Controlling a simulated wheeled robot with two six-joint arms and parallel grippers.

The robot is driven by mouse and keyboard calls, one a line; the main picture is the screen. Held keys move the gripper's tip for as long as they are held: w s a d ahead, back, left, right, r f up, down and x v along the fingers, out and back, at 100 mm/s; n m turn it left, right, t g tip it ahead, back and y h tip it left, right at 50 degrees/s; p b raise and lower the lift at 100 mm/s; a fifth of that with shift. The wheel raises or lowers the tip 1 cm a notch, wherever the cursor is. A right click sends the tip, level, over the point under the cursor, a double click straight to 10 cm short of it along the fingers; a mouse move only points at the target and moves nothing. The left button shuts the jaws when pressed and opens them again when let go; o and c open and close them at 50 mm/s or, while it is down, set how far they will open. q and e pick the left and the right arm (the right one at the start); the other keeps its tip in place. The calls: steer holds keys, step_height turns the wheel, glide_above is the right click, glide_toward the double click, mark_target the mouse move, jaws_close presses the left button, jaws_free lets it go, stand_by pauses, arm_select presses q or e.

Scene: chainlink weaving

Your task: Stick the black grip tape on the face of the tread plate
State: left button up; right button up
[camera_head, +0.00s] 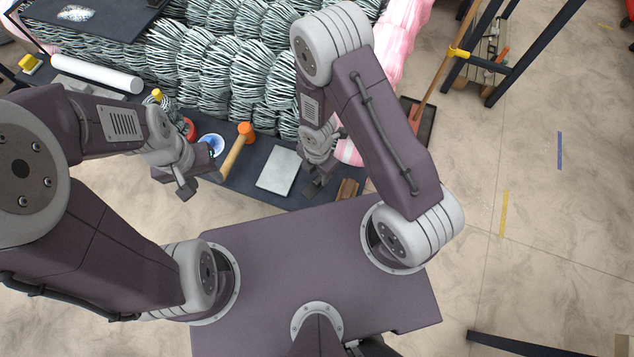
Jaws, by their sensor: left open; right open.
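A flat light-grey plate (279,170), which looks like the tread plate, lies on the dark worktop between my two grippers. I cannot pick out the black grip tape for certain against the dark surfaces. My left gripper (202,184) is open and hangs left of the plate, beside the mallet handle. My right gripper (314,187) is open at the plate's right side, pointing down. I cannot tell whether it touches the plate or the worktop. Nothing shows in either gripper.
An orange-headed mallet (232,153), a blue-and-white round item (212,143) and a red item (190,127) are near my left gripper. A brown block (347,189) lies right of my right gripper. Wire mesh rolls (220,65) fill the back; a white roll (97,73) lies left.

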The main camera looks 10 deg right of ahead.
mark_target(318, 179)
steer(key=f+b, duration=0.4)
steer(key=f, duration=0.1)
steer(key=shift+s+d+b, duration=0.15)
steer(key=shift+s+b, duration=0.1)
steer(key=shift+b, duration=0.05)
steer(key=shift+f, duration=0.1)
steer(key=shift+w+r, duration=0.1)
steer(key=shift+r, duration=0.1)
steer(key=c, duration=0.9)
jaws_close()
steer(key=shift+r, duration=0.1)
